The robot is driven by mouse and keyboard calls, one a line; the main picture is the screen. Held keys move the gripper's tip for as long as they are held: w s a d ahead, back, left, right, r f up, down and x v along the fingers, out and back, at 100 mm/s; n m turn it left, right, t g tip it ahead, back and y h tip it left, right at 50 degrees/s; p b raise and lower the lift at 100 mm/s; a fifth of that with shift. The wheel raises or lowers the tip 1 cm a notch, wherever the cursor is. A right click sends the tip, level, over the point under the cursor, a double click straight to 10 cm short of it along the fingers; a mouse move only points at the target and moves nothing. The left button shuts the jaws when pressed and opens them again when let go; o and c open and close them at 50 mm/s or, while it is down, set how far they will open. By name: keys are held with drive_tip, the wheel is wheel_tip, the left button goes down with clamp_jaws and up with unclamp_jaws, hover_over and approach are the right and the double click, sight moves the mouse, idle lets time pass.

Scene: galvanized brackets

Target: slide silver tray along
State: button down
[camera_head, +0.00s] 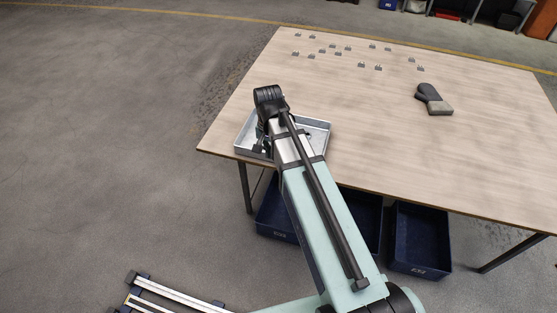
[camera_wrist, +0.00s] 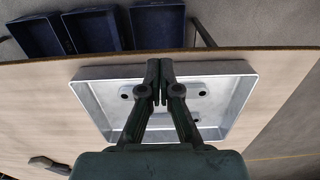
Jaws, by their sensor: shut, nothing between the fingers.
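The silver tray (camera_head: 319,128) lies near the left front corner of the wooden table, partly hidden behind my arm in the head view. My gripper (camera_wrist: 160,80) is shut and empty. Its fingertips appear over the tray near one wall; I cannot tell whether they touch it. In the head view my gripper (camera_head: 262,143) is mostly hidden by my wrist, over the left part of the tray.
Several small galvanized brackets (camera_head: 336,47) stand in groups toward the table's back. A dark grey object (camera_head: 434,99) lies at the right. Blue bins (camera_head: 421,240) are on the floor beneath the table (camera_head: 375,135). The tabletop right of the tray is clear. The table edge is close to the tray.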

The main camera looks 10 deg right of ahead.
sight(274, 167)
drive_tip(key=w+f, duration=0.1)
drive_tip(key=f, duration=0.2)
drive_tip(key=d+f+p, duration=0.1)
drive_tip(key=f, duration=0.2)
drive_tip(key=w+f+p, duration=0.1)
drive_tip(key=f, duration=0.3)
drive_tip(key=shift+w+d, duration=0.25)
drive_tip(key=shift+w, duration=0.05)
drive_tip(key=shift+w+d+p, duration=0.3)
drive_tip(key=shift+w, duration=0.1)
drive_tip(key=w+d, duration=0.3)
drive_tip(key=w, duration=0.1)
drive_tip(key=w+d, duration=0.2)
drive_tip(key=w, duration=0.3)
drive_tip(key=w+d, duration=0.3)
drive_tip(key=w, duration=0.2)
drive_tip(key=shift+w+d, duration=0.15)
drive_tip(key=shift+d, duration=0.2)
